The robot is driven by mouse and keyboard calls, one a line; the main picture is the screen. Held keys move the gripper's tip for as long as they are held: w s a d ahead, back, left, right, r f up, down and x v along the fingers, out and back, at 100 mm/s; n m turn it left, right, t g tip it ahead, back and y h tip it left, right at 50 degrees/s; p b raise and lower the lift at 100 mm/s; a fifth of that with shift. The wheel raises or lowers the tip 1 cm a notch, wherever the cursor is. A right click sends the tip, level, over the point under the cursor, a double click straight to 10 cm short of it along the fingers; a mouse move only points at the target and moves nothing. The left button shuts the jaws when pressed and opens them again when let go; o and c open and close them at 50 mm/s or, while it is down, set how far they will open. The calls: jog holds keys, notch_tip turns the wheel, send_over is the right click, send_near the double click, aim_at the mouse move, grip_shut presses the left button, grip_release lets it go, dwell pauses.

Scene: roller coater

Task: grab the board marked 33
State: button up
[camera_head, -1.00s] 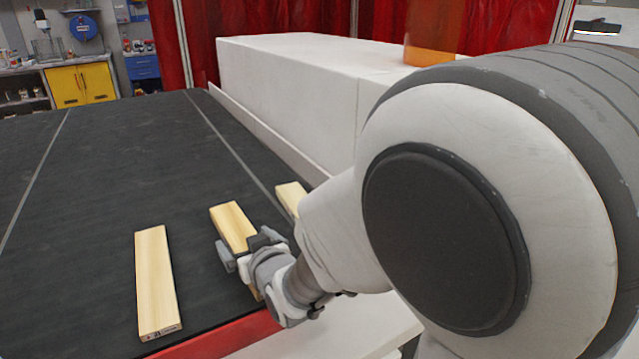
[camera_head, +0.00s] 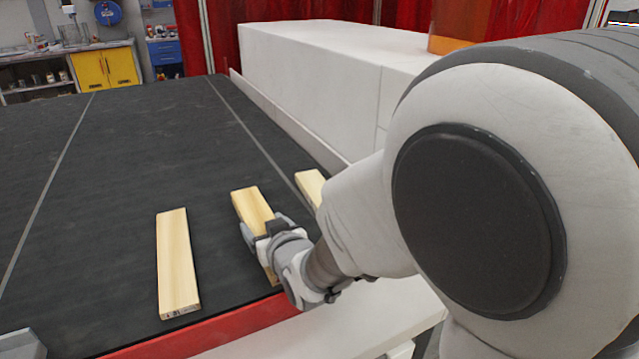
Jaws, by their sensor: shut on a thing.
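Three pale wooden boards lie on the black conveyor surface. My gripper (camera_head: 265,229) is shut on the middle board (camera_head: 251,207), its fingers on either side of it. The hand and wrist hide much of that board's near part, and no number on it can be read. The left board (camera_head: 178,262) lies apart from the gripper, with small dark marks on its near end that are too small to read now. The right board (camera_head: 311,187) is partly hidden behind my arm. I cannot tell from this view which board bears 33.
A red edge strip (camera_head: 225,324) runs along the near side of the black surface (camera_head: 110,180). A long white housing (camera_head: 310,80) stands at the back right. A grey part (camera_head: 20,346) shows at the lower left corner. The surface left of the boards is clear.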

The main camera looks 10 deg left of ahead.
jog(key=shift+r, duration=0.15)
notch_tip(320, 180, up, 5)
jog(key=shift+f+p, duration=0.15)
jog(key=shift+p, duration=0.6)
jog(key=w+d+r+p, duration=0.2)
jog(key=w+d+r, duration=0.3)
jog(key=w, duration=0.5)
jog(key=shift+d+r, duration=0.25)
jog(key=shift+r, duration=0.25)
